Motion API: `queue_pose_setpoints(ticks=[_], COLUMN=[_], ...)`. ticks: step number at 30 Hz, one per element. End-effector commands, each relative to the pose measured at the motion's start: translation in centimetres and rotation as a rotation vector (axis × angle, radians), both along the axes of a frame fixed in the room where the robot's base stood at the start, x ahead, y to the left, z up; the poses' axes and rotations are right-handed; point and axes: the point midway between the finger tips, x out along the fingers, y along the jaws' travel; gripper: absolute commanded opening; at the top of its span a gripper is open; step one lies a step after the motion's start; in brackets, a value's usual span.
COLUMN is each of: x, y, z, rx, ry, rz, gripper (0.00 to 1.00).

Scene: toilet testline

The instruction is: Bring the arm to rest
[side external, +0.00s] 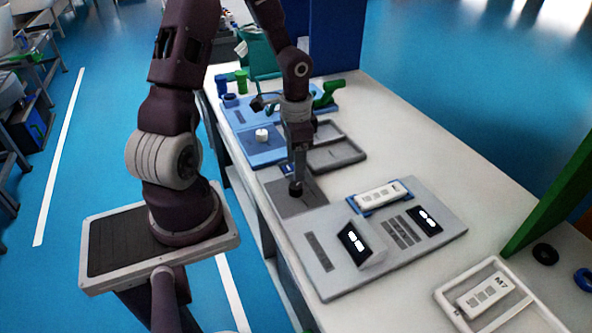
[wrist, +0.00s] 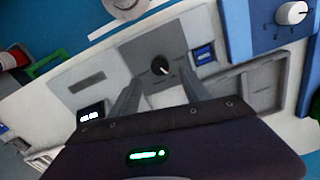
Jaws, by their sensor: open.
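My gripper (side external: 298,165) points down over a dark grey square plate (side external: 312,202) on the white bench. In the wrist view my gripper (wrist: 162,88) has its two fingers apart, with nothing held between them. A round black knob with a pale pointer mark (wrist: 160,65) lies beyond the fingertips, in the gap between them. The knob also shows in the side view (side external: 296,189), just below the fingers. I cannot tell the exact clearance between fingers and knob.
A grey panel with displays (side external: 330,275) lies right of the plate, and a white remote-like device (side external: 381,195) rests in a blue holder. A blue panel with a white knob (side external: 262,136) and an empty grey tray (side external: 350,152) lie beyond. A pale tray (side external: 445,295) is at lower right.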

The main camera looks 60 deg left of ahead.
Motion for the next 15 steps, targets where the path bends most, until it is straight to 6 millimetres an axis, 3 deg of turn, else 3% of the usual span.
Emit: queue_pose_setpoints(ticks=[6,8,11,15], x=[0.0,0.1,0.2,-1.5], y=[0.0,-0.1,-1.2,-5.5], z=[0.1,1.0,5.3,13.6], rx=[0.003,0.024,0.116,0.217], ry=[-0.001,-0.005,-0.037,-0.164], rz=[0.000,0.001,0.014,0.082], gripper=[0.55,0.55,0.55,0.55])
